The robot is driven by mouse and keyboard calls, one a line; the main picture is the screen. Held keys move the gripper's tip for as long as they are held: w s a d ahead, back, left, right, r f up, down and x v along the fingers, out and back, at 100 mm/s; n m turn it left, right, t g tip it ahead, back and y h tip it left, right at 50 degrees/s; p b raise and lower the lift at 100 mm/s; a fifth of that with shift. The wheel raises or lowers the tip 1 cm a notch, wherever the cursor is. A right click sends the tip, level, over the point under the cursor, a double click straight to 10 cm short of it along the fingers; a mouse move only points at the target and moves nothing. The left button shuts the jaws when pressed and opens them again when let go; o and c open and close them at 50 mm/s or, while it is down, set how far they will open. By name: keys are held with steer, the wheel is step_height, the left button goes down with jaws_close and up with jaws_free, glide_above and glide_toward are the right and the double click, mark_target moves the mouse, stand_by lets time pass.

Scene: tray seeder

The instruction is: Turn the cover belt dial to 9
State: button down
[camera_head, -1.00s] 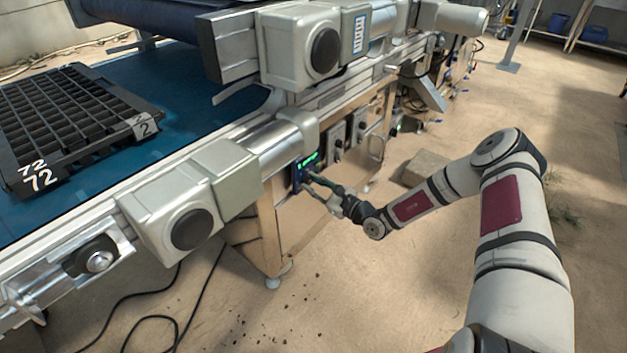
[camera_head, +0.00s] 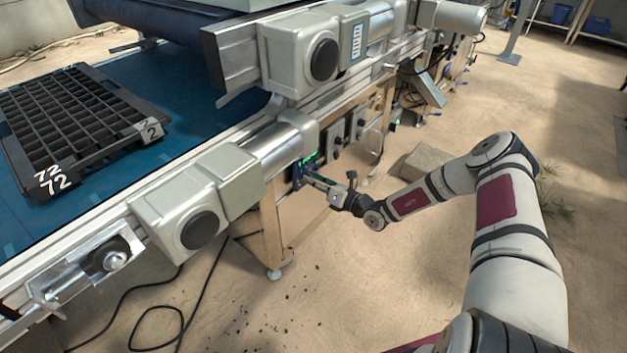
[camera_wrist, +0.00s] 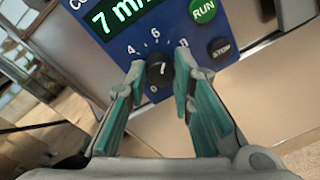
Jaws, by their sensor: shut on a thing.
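The cover belt dial (camera_wrist: 160,72) is a black knob on a blue control panel (camera_wrist: 160,20) in the wrist view. Printed numbers ring it, including 4, 6 and 8. The green display (camera_wrist: 118,17) above reads 7, followed by partly cut-off lettering. My gripper (camera_wrist: 162,75) has its two teal-padded fingers on either side of the knob, shut on it. In the head view my gripper (camera_head: 308,180) reaches the panel (camera_head: 298,175) on the side of the machine; the dial itself is too small to make out there.
A green RUN button (camera_wrist: 203,10) and a dark STOP button (camera_wrist: 220,48) sit close right of the dial. A motor housing (camera_head: 200,208) juts out left of the panel. A black tray (camera_head: 75,120) lies on the blue belt (camera_head: 190,110). Open floor lies below my arm.

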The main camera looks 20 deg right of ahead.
steer(key=m, duration=0.5)
steer(key=m+b, duration=0.1)
steer(key=m, duration=0.5)
steer(key=shift+w+d+f+m+y+b, duration=0.1)
steer(key=shift+d+m+y+b, duration=0.05)
steer(key=shift+m+y+b, duration=0.2)
stand_by(0.5)
steer(key=c, duration=1.4)
jaws_free()
steer(key=shift+g, duration=0.3)
steer(key=shift+o, duration=0.2)
steer(key=v, duration=1.2)
